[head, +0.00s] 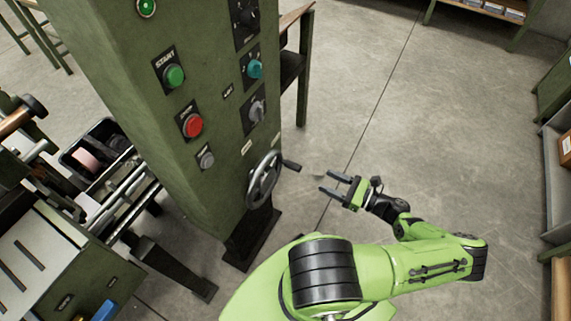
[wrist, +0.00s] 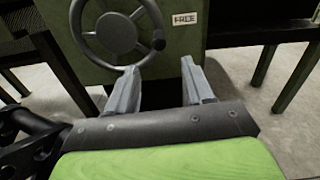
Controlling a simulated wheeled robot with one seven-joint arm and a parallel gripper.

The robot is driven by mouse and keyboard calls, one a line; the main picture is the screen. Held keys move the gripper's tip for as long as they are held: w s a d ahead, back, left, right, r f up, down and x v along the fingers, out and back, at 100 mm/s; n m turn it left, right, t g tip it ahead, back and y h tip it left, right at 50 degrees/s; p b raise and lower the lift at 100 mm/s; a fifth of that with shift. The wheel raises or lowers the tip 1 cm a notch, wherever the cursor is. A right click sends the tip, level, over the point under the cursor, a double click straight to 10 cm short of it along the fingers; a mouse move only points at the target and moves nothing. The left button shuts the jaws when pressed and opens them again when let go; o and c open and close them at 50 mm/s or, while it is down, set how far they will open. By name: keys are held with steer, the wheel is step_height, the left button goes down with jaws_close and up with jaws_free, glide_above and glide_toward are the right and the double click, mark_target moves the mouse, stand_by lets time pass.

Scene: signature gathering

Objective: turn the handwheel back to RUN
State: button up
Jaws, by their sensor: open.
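The handwheel (head: 264,180) is a grey metal wheel with spokes, low on the side of the green machine cabinet. Its dark crank handle (head: 291,166) sticks out to the right in the head view. My gripper (head: 328,184) is open and empty, to the right of the wheel and apart from it. In the wrist view the handwheel (wrist: 117,32) is at the upper left, cut off by the top edge, with a round dark knob (wrist: 158,44) at its lower right. My fingers (wrist: 160,90) are spread below it. A label reading FREE (wrist: 184,19) is right of the wheel.
The green cabinet (head: 190,130) carries a green START button (head: 175,76), a red button (head: 193,125) and several knobs. A machine with rollers (head: 100,160) stands at the left. Shelving (head: 560,180) is at the right edge. The floor (head: 400,110) between is clear.

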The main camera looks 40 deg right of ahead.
mark_target(285, 163)
steer(key=b+x, duration=0.1)
steer(key=x, duration=1.3)
steer(key=shift+a+b, duration=0.2)
steer(key=shift+b, duration=0.1)
jaws_close()
